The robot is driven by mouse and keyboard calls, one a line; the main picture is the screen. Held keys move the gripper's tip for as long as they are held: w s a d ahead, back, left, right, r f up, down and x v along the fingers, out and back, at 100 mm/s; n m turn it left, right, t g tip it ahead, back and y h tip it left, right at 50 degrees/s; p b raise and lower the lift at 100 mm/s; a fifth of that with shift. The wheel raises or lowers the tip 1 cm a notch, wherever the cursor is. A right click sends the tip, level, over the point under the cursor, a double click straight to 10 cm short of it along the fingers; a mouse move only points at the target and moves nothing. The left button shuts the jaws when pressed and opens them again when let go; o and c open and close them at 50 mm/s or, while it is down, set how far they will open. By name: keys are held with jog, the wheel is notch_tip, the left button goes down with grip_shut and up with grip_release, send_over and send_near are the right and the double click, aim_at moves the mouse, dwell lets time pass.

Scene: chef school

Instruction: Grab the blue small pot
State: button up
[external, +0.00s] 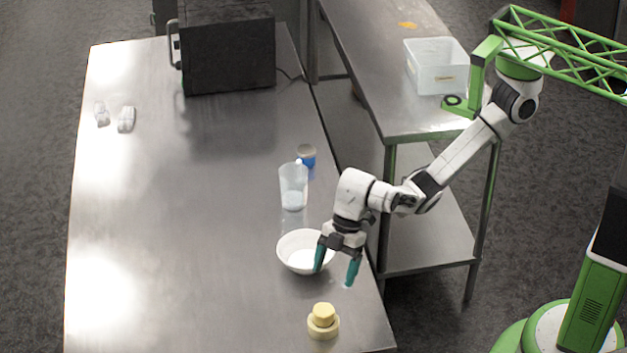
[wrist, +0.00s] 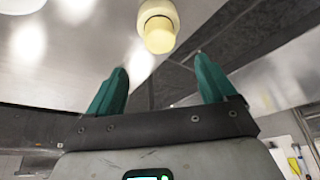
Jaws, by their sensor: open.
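The small blue pot (external: 307,155) stands near the right edge of the steel table, behind a clear plastic jug (external: 293,187). It is not visible in the wrist view. My gripper (external: 336,273) is open and empty, pointing down at the right rim of a white bowl (external: 296,262), well in front of the pot. In the wrist view my gripper's two teal fingers (wrist: 158,75) are spread apart with nothing between them.
A yellow stacked object (external: 323,322) stands at the table's front; it also shows in the wrist view (wrist: 158,25). A black oven (external: 228,50) is at the back. A clear bin (external: 437,66) sits on the side table. The table's (external: 180,220) left half is mostly free.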

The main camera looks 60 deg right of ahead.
jog(key=shift+o, duration=0.5)
jog(key=w+d+n+h+p, duration=0.1)
jog(key=w+d+n, duration=0.25)
jog(key=w, duration=0.45)
jog(key=w+d+n, duration=0.2)
jog(key=w+d, duration=0.2)
jog(key=w, duration=0.4)
jog(key=n+h+p, duration=0.3)
jog(key=n, duration=1.1)
send_near(307, 150)
jog(key=shift+s+a+f, duration=0.1)
jog(key=shift+a, duration=0.1)
notch_tip(307, 150, down, 11)
jog(key=shift+r+p, duration=0.2)
jog(key=shift+p, duration=0.6)
